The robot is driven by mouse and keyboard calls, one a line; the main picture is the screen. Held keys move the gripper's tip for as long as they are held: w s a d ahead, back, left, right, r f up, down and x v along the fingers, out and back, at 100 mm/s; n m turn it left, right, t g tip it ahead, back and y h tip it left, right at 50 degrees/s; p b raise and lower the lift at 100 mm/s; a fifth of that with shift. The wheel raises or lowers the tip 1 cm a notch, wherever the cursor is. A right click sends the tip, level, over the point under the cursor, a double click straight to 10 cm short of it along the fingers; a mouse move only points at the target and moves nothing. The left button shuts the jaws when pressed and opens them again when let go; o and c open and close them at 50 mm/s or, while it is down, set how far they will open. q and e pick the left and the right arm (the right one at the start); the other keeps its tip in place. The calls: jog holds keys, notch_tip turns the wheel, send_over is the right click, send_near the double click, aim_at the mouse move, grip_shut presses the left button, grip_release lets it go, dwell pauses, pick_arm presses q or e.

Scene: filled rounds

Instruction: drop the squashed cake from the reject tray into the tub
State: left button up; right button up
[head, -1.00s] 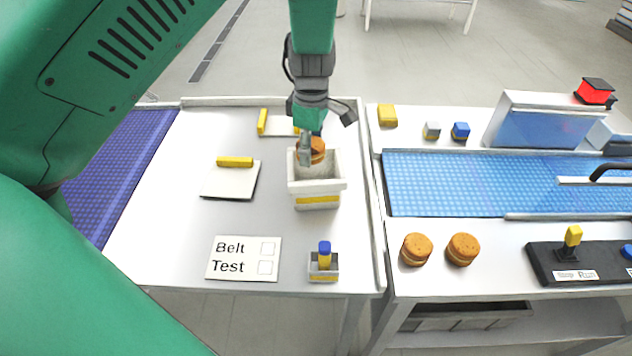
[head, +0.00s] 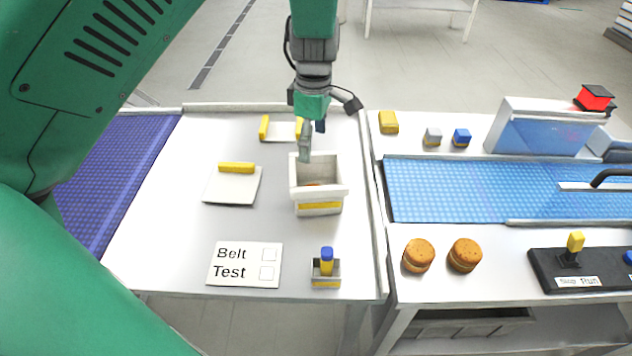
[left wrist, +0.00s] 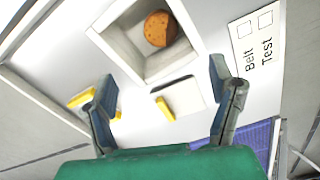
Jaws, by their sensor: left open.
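The tub (head: 318,206) is a white square box with a yellow stripe on the table. The cake (left wrist: 160,28), round and brown, lies inside it; in the head view only a sliver of the cake (head: 313,184) shows above the tub's near wall. My left gripper (head: 312,145) is above the tub's far side, open and empty. In the left wrist view its two fingers (left wrist: 165,100) are spread apart, clear of the cake. A white tray with a yellow edge (head: 280,133) lies behind the tub, partly hidden by my gripper. My right gripper is not in view.
Another yellow-edged white plate (head: 231,188) lies left of the tub. A Belt/Test card (head: 245,265) and a small holder with a blue-topped yellow piece (head: 326,270) are in front. Two round cakes (head: 419,255) sit on the right table beside a blue belt (head: 470,190).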

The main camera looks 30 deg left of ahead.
pick_arm(q)
notch_tip(320, 180, up, 8)
jog(key=shift+d, duration=0.45)
jog(key=shift+w+a, duration=0.1)
jog(key=shift+a, duration=0.05)
jog(key=shift+f, duration=0.1)
